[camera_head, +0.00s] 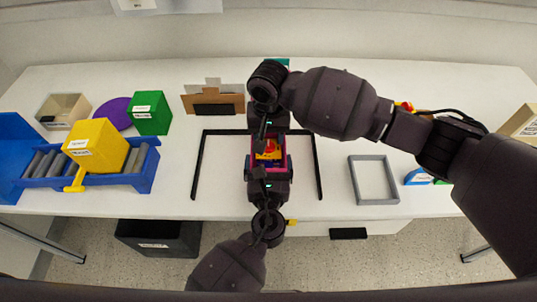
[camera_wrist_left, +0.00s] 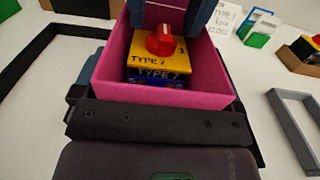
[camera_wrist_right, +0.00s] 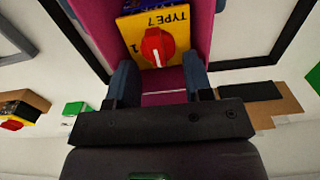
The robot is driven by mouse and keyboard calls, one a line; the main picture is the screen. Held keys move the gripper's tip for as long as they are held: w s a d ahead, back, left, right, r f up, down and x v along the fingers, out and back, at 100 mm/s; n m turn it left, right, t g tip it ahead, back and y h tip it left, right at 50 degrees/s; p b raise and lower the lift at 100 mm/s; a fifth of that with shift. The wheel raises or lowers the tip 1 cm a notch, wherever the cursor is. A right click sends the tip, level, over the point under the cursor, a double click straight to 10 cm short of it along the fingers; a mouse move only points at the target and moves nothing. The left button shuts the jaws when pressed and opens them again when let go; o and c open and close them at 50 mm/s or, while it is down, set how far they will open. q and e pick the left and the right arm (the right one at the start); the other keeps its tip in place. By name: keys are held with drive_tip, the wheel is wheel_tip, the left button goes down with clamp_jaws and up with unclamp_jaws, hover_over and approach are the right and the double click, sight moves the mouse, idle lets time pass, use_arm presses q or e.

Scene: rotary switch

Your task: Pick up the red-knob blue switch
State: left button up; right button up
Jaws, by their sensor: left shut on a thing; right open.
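The switch has a yellow top marked "TYPE 7", a red knob (camera_wrist_left: 165,40) and a blue body (camera_wrist_left: 157,82). It sits knob up inside a magenta box (camera_wrist_left: 150,93) at the middle of the table. My left gripper (camera_head: 268,166) is shut on this box, its fingers along the outside of the side walls. My right gripper (camera_wrist_right: 160,80) is open and reaches into the box from the far side. Its blue-grey fingers are spread to either side, close to the red knob (camera_wrist_right: 157,47), with nothing between them. The switch's lower part is hidden by the box walls.
A black frame (camera_head: 197,165) outlines the area around the box. A grey frame (camera_head: 355,180) lies to the right. A blue tray (camera_head: 145,165), yellow box (camera_head: 95,147) and green box (camera_head: 150,113) stand left. A brown cardboard piece (camera_head: 212,92) is behind.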

drive_tip(key=shift+f, duration=0.35)
drive_tip(key=shift+c, duration=0.2)
clamp_jaws()
drive_tip(key=shift+r, duration=0.1)
wheel_tip(320, 180, up, 18)
idle(0.3)
